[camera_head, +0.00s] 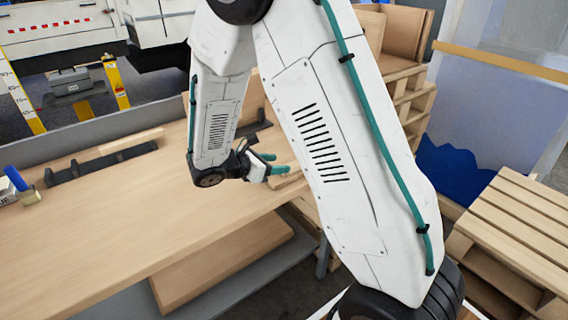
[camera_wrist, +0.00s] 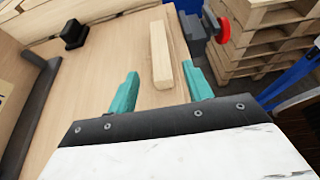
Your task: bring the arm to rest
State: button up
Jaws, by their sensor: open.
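My gripper (camera_head: 275,163) is over the right part of the wooden workbench (camera_head: 130,225). Its teal fingers stand wide apart with nothing between them, and they also show in the wrist view (camera_wrist: 162,92). A light wooden bar (camera_wrist: 160,55) lies on the bench beyond the fingertips in the wrist view, apart from them. My white arm is bent and hides part of the bench's right end in the head view.
A dark rail (camera_head: 100,163) lies along the bench's back. A blue-handled item (camera_head: 17,178) lies at the left. Wooden pallets (camera_head: 515,215) stand on the right, and a vise-like clamp with a red knob (camera_wrist: 222,30) is at the bench edge. The front-left bench is clear.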

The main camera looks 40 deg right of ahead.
jog(key=shift+a+r, duration=0.1)
jog(key=shift+a, duration=0.1)
dwell(0.3)
